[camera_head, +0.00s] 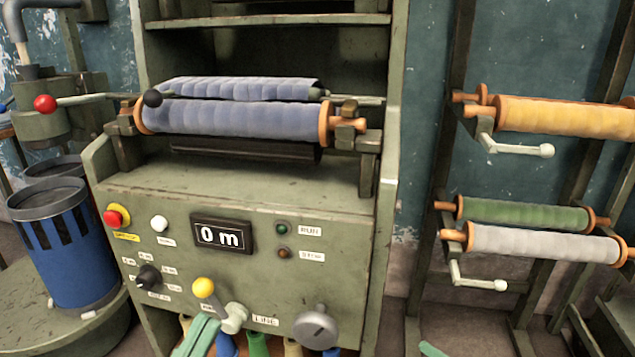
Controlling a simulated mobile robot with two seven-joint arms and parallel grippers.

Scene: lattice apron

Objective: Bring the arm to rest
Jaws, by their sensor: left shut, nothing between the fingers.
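My left gripper (204,328) comes up from the bottom edge, left of centre, as two pale green fingers lying side by side. It is shut and empty, in front of the lower part of the machine's green control panel (160,200). Its tips are close to a whitish lever knob (235,318) beside the LINE label; I cannot tell whether they touch. The rest of the left arm is out of view. A small pale green tip (430,349) at the bottom edge may be part of my right gripper; too little shows to tell its state.
The panel has a yellow knob (203,287), a grey round knob (316,327), a red button (116,217) and a display (221,235) reading 0 m. Blue fabric rolls (235,118) lie above. A blue bin (65,245) stands left; a rack with rolls (540,243) stands right.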

